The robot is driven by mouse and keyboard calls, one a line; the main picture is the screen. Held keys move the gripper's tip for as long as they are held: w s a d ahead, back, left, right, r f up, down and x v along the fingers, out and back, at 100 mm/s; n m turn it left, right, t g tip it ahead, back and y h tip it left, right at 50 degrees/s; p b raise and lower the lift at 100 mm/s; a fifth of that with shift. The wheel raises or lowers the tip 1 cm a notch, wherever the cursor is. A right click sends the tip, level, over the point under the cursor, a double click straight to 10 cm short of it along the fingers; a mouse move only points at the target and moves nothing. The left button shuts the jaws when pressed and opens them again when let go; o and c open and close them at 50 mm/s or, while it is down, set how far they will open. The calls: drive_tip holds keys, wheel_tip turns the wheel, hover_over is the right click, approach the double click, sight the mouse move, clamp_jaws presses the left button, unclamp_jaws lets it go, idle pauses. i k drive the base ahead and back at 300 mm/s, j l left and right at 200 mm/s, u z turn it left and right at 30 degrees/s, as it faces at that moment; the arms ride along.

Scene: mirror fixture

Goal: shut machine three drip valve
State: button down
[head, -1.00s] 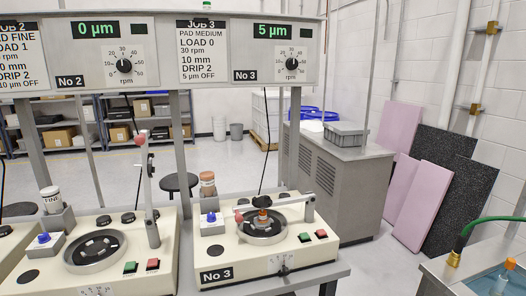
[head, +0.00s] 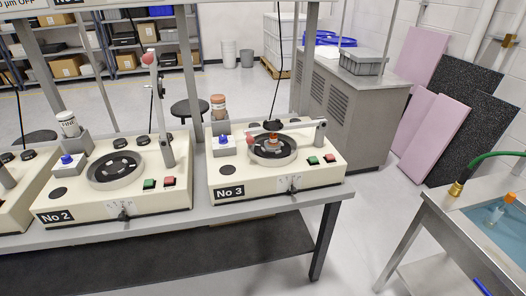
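Machine No 3 (head: 225,172) is a cream bench unit with a "No 3" label on its front. A brown-capped bottle (head: 218,114) stands in a grey holder at the back left. A small black lever (head: 293,190) is on a front scale. I cannot tell which part is the drip valve or its setting. My gripper is out of view.
Machine No 2 (head: 75,199) stands to the left with its arm raised upright. Both are on a grey bench (head: 255,209). A metal sink (head: 440,205) with a green hose is at the right. Open floor (head: 370,205) lies between bench and sink.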

sight(222, 140)
drive_tip(key=k+j, duration=0.1)
drive_tip(key=j, duration=0.35)
drive_tip(key=k+j, duration=0.1)
drive_tip(key=j, duration=0.4)
drive_tip(key=k+j, duration=0.1)
drive_tip(key=j, duration=0.35)
drive_tip(key=k+j, duration=0.1)
drive_tip(key=j, duration=0.4)
drive_tip(key=k+j, duration=0.1)
drive_tip(key=j, duration=0.35)
